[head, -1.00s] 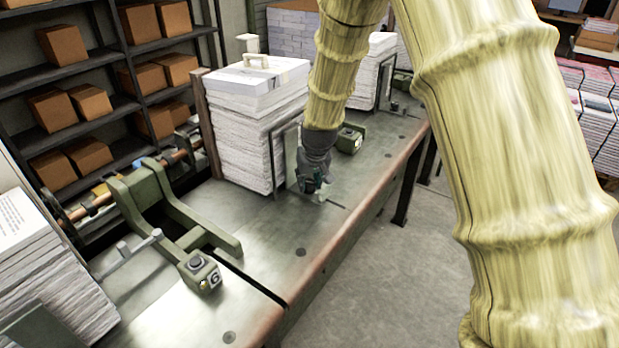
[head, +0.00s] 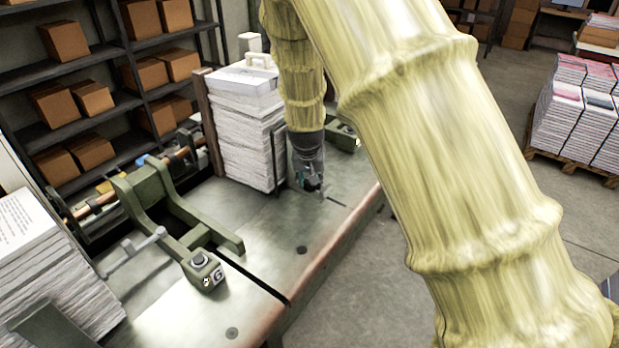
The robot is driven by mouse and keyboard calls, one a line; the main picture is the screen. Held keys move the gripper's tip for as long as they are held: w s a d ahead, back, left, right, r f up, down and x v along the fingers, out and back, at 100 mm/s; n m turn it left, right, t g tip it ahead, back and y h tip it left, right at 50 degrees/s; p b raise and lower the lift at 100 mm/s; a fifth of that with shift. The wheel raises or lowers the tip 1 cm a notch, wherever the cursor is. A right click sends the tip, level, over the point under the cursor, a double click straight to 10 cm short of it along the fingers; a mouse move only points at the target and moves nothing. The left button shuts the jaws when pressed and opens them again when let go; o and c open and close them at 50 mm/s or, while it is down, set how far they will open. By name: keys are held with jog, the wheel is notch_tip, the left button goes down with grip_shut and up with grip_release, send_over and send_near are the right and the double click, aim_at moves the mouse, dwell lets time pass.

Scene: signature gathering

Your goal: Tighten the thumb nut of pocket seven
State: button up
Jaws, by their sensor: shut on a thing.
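My gripper (head: 312,186) points down, low over the front of the green-grey bench, just right of the upright plate (head: 278,158) beside a tall paper stack (head: 243,135). It is small and dark in this view. It is shut on a small part at its tips, which I take to be the thumb nut; the fingers hide it and its thread. No number seven is readable. The neighbouring green pocket frame (head: 215,232), to the left, has a block marked 6 (head: 207,272) with a dark round knob on top.
The bench top (head: 265,262) is clear between my gripper and the block marked 6. Another green block (head: 343,137) stands behind my gripper, partly covered by my arm. A paper stack (head: 45,255) stands at left. Shelves with cartons (head: 64,40) line the back.

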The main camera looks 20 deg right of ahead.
jog(key=o, duration=1)
jog(key=shift+o, duration=0.2)
jog(key=v, duration=0.8)
